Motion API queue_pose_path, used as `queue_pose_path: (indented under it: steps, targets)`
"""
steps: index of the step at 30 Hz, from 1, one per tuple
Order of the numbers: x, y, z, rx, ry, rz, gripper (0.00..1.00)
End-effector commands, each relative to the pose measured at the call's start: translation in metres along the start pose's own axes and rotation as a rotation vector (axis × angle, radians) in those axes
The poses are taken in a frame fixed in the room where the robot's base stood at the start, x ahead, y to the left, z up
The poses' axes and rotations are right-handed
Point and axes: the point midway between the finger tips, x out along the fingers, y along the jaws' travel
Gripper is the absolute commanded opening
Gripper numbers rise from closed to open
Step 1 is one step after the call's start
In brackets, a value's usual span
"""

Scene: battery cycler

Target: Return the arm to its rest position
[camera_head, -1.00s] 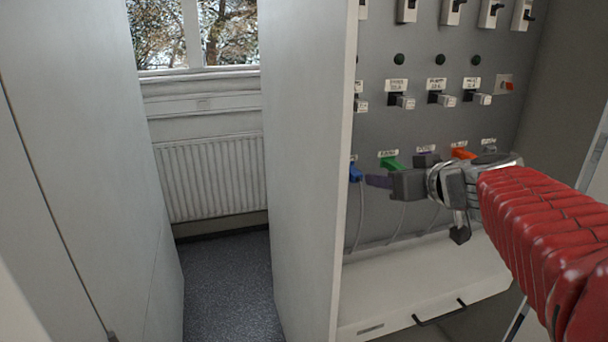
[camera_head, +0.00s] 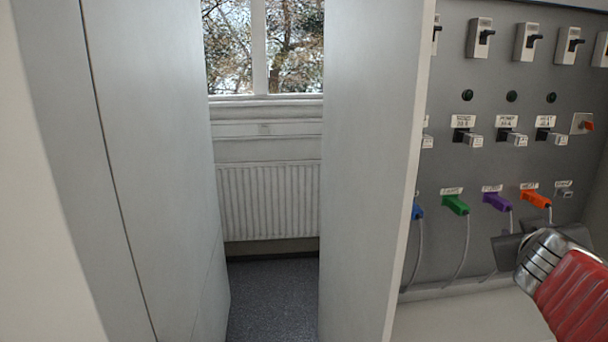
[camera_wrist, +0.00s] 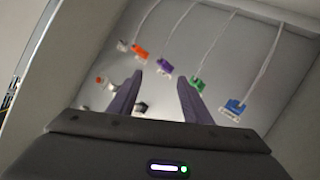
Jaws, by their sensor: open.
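My gripper (camera_head: 512,247) is at the lower right of the head view, below the row of plugs and in front of the grey panel. Its fingers also show in the wrist view (camera_wrist: 158,95). They are spread apart with nothing held between them. My red-sleeved arm runs off the right edge of the head view. On the panel (camera_head: 470,235) a green plug (camera_head: 456,205), a purple plug (camera_head: 497,201) and an orange plug (camera_head: 535,199) sit in a row with cables hanging down. A blue plug (camera_head: 417,211) is partly hidden by the cabinet's side.
A tall side panel (camera_head: 370,170) stands left of the cycler. A white ledge (camera_head: 470,318) lies under the panel. Left of it is a narrow gap with floor (camera_head: 270,295), a radiator (camera_head: 270,200) and a window (camera_head: 262,45). Tall cabinet doors (camera_head: 150,150) stand at the left.

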Motion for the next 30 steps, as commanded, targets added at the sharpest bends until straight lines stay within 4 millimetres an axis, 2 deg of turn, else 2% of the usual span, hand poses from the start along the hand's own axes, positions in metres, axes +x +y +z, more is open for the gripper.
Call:
queue_pose_path:
  steps: [4,8,14,18,24,30]
  targets:
    - [-0.016,-0.004,0.035,0.007,-0.121,0.035,0.45]
    - [-0.034,-0.017,0.069,0.013,-0.241,0.025,0.45]
    - [-0.072,-0.057,0.120,0.020,-0.426,-0.064,0.45]
    - [-0.105,-0.095,0.152,0.028,-0.543,-0.176,0.45]
    - [-0.156,-0.150,0.180,0.044,-0.655,-0.356,0.45]
    - [-0.200,-0.195,0.190,0.087,-0.697,-0.506,0.45]
